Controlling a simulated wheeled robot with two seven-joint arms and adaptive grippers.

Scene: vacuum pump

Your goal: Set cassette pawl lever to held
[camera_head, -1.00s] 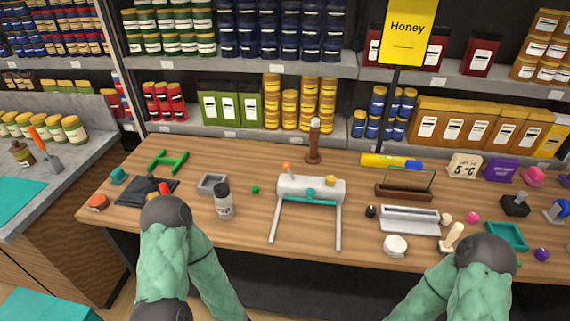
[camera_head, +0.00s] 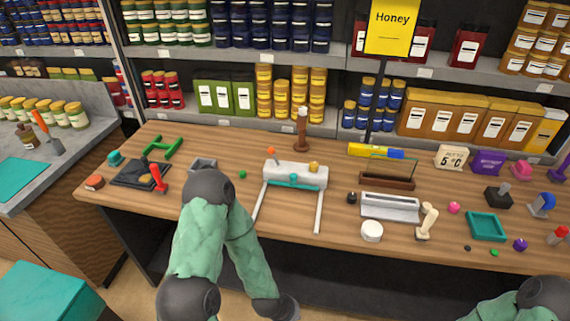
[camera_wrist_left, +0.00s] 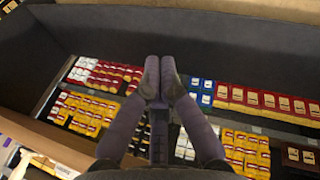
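No part is labelled as the cassette pawl lever, so I cannot tell which one it is. A white device (camera_head: 310,178) with two long rails stands mid-table in the head view. A red-handled lever (camera_head: 158,178) stands on a black plate (camera_head: 128,174) at left. A cream-handled lever (camera_head: 428,219) stands at right. My left gripper (camera_wrist_left: 161,72) has its fingers together and nothing visible between them. My right gripper is out of view.
A white-grey tray (camera_head: 390,208), a white round jar (camera_head: 371,231) and a teal tray (camera_head: 486,227) occupy the right half. A brown upright handle (camera_head: 302,130) stands behind the white device. My left arm covers part of the table's front-left area. Stocked shelves stand behind.

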